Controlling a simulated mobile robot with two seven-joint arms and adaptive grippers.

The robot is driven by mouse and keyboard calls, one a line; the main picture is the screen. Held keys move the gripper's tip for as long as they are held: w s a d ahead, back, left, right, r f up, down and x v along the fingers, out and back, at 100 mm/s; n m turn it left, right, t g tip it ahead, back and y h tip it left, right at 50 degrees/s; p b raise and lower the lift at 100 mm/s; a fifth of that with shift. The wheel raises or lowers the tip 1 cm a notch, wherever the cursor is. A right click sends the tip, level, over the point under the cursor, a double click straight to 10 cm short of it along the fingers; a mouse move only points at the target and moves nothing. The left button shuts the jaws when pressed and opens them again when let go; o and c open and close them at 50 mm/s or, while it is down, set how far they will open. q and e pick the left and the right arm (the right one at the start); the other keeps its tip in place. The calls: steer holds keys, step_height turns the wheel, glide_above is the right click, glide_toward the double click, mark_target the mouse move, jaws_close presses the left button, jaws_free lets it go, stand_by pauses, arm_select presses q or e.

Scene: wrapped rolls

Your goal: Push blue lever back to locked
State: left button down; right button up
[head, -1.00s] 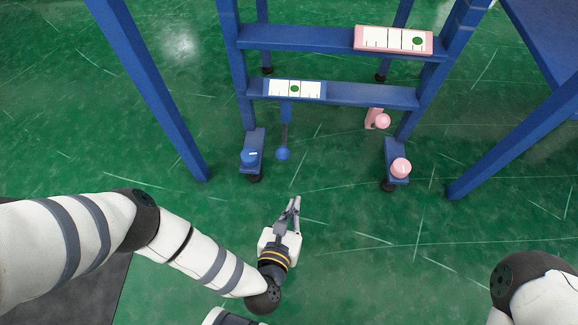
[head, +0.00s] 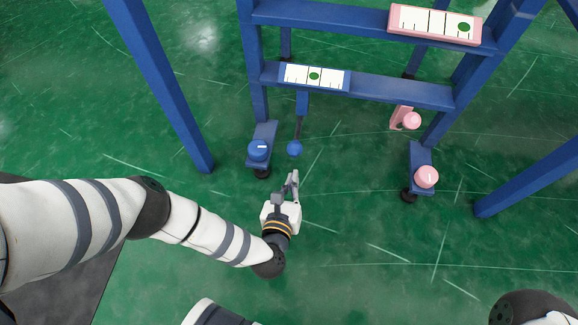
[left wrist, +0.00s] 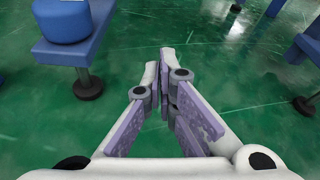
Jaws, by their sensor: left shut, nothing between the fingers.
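The blue lever (head: 295,148) is a thin rod with a blue ball end, hanging from the lower blue crossbar. Above it, a blue-framed scale plate (head: 289,73) shows a green dot near its middle. My left gripper (head: 292,177) is shut and empty, just below the ball in the head view, with a small gap in the picture. In the left wrist view its fingers (left wrist: 168,62) are together over green floor; I cannot make out the lever there. My right gripper is out of view.
A blue knob (head: 258,150) sits on the frame's left foot; it also shows in the left wrist view (left wrist: 62,20). A pink knob (head: 426,177), pink lever (head: 411,120) and pink scale (head: 435,22) are to the right. Blue posts (head: 160,85) stand at both sides. Floor in front is clear.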

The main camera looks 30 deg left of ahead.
mark_target(297, 135)
arm_select(q)
steer(key=w+r, duration=0.1)
steer(key=w+a+r+b, duration=0.1)
steer(key=r, duration=0.1)
steer(key=shift+w+a, duration=0.1)
steer(key=shift+w, duration=0.3)
